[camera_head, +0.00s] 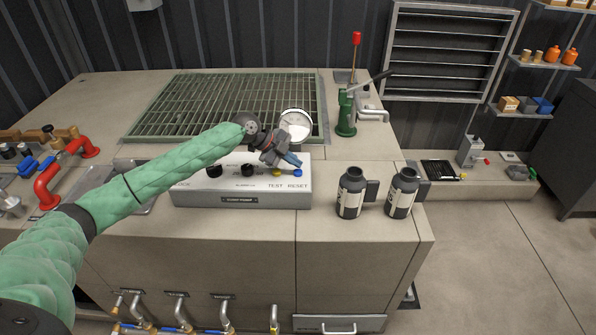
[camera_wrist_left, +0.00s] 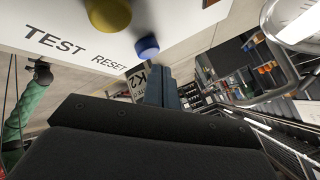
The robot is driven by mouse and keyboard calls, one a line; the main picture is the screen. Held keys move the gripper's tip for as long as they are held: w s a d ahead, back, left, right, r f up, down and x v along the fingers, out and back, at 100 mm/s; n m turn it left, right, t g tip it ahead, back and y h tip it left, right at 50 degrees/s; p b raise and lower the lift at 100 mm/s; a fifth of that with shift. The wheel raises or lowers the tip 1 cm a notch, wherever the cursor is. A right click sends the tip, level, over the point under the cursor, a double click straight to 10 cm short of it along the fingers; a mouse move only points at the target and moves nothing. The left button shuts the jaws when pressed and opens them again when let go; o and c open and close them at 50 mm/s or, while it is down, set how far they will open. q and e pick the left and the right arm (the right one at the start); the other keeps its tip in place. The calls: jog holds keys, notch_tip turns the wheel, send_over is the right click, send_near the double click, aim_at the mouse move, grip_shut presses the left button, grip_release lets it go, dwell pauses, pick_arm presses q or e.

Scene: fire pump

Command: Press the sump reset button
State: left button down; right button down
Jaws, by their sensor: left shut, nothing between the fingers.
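The sump control box is a pale box (camera_head: 240,192) on the bench in the head view, lettered TEST and RESET at its right end. The blue button (camera_head: 298,173) sits above RESET; it also shows in the left wrist view (camera_wrist_left: 145,47). The yellow button (camera_head: 277,173) sits to its left, above TEST, and also shows in the left wrist view (camera_wrist_left: 107,14). My left gripper (camera_head: 293,160) is shut and empty, its fingertips (camera_wrist_left: 158,70) close to the blue button. I cannot tell whether they touch it.
Black knobs (camera_head: 248,170) are on the box, left of the buttons. A round gauge (camera_head: 296,124) stands behind my gripper. Two dark bottles (camera_head: 351,192) stand to the right.

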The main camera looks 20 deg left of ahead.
aim_at(294, 171)
pick_arm(q)
jog(key=shift+r+p, duration=0.9)
jog(key=shift+r, duration=1.6)
jog(key=shift+a, duration=0.1)
